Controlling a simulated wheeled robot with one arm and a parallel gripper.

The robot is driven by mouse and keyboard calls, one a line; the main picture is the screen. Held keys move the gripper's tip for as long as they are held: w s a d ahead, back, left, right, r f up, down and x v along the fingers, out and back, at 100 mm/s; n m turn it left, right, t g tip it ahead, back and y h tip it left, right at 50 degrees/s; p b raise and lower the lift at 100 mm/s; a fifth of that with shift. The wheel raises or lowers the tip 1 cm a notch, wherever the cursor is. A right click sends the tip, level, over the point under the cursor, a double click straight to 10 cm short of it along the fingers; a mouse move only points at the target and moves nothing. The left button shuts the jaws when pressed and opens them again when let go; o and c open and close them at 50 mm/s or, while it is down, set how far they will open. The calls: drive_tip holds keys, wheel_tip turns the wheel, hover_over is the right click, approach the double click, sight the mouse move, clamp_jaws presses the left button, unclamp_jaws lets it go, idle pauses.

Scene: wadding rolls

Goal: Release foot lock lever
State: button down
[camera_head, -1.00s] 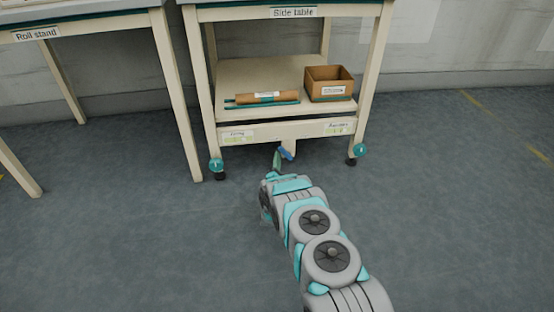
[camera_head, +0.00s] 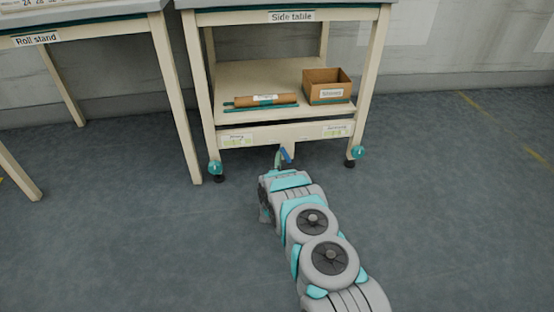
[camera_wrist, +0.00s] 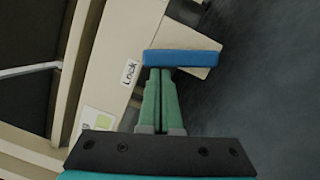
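The foot lock lever (camera_head: 286,155) is a small blue bar on a pale bracket under the front rail of the side table (camera_head: 282,132). In the wrist view the blue lever (camera_wrist: 182,58) lies across the picture, just beyond my fingertips, beside a "Lock" label (camera_wrist: 129,72). My gripper (camera_wrist: 160,72) has green fingers close together, with only a thin line between them. The tips meet the lever's near edge in the picture; whether they touch it I cannot tell. In the head view my gripper (camera_head: 278,158) is just left of the lever, low over the floor.
The side table's lower shelf (camera_head: 245,75) bears a brown roll (camera_head: 265,100) and an open brown box (camera_head: 327,86). Casters with teal discs (camera_head: 216,168) stand at its front legs. The roll stand (camera_head: 178,95) is at left. The floor at right is clear.

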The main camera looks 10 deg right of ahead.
drive_tip(key=m, duration=0.1)
drive_tip(key=d+r+m+p, duration=0.1)
drive_tip(key=shift+d+r+m+g, duration=0.2)
drive_tip(key=shift+r+m+g, duration=0.05)
drive_tip(key=shift+m+g, duration=0.15)
drive_tip(key=shift+d+r+m+p, duration=0.25)
drive_tip(key=shift+d+m, duration=0.2)
drive_tip(key=shift+m, duration=0.45)
drive_tip(key=d+m, duration=0.2)
drive_tip(key=d+m+g+p, duration=0.1)
drive_tip(key=m, duration=0.1)
drive_tip(key=shift+d+r+m+y, duration=0.1)
drive_tip(key=shift+d+m+y, duration=0.25)
drive_tip(key=shift+m+y, duration=0.05)
drive_tip(key=shift+d+p, duration=0.15)
drive_tip(key=shift+p, duration=0.15)
